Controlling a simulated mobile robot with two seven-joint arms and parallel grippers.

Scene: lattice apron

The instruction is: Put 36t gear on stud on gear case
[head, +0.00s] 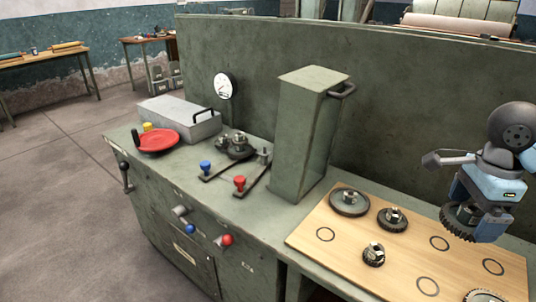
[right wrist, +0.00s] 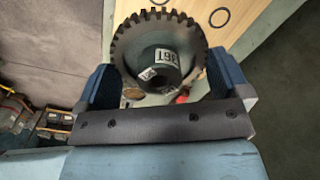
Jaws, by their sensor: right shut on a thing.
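My right gripper (head: 473,210) is shut on a dark toothed gear (head: 459,219) and holds it above the right part of the wooden board. In the right wrist view the gear (right wrist: 140,46) sits between the two blue fingers, with a white label that reads 36T upside down and a hub with a bore facing the camera. On the green machine top, a small group of dark gears (head: 236,147) stands behind two levers; I cannot make out a bare stud there. The held gear is well to the right of that group. My left gripper is not in view.
The wooden board (head: 300,238) carries several other gears and marked empty circles. A tall green box column (head: 305,135) with a handle stands between board and gear group.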

